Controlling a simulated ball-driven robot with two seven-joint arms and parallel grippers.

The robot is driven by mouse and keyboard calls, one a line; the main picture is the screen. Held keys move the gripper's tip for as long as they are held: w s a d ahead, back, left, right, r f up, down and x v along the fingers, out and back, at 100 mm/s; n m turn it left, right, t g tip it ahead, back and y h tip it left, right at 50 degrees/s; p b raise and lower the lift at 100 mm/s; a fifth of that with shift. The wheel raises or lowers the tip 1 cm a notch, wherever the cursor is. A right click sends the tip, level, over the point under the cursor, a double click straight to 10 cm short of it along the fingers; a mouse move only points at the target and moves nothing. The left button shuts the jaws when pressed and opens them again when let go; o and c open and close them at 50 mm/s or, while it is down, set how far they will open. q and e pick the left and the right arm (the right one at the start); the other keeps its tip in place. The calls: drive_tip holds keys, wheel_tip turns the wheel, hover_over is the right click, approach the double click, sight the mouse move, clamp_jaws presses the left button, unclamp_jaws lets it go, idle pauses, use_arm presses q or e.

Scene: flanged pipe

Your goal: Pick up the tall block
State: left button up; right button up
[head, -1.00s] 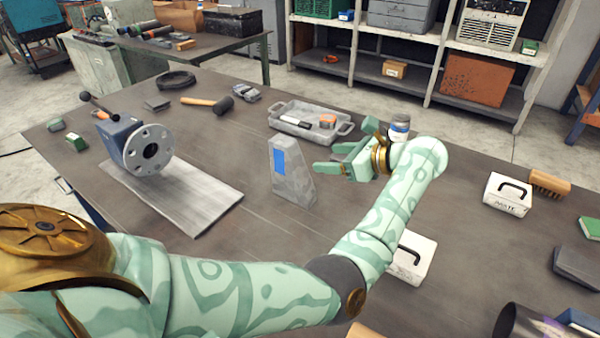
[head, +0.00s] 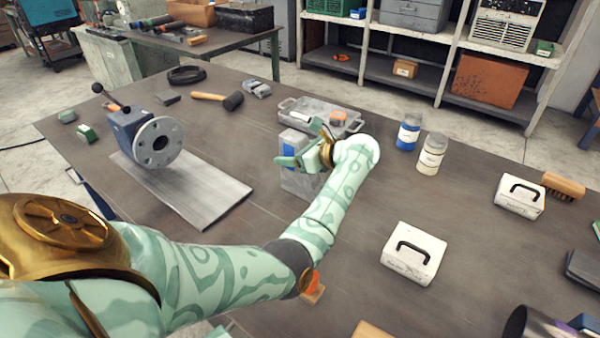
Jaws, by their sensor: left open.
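The tall block (head: 296,183) is grey with a blue patch on its upper left side. It stands upright on the workbench right of the flanged pipe. My left gripper (head: 291,160) is open at the block's upper part and overlaps it in the head view. My right gripper is not in view.
A grey tray (head: 350,123) sits behind my gripper. Blue and white jars (head: 409,133) (head: 432,155) and white cases (head: 414,254) (head: 519,195) stand to the right. A mallet (head: 215,98) lies at the back.

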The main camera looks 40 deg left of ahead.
use_arm(q)
clamp_jaws()
drive_tip(key=shift+r, duration=0.15)
drive_tip(key=shift+r, duration=0.1)
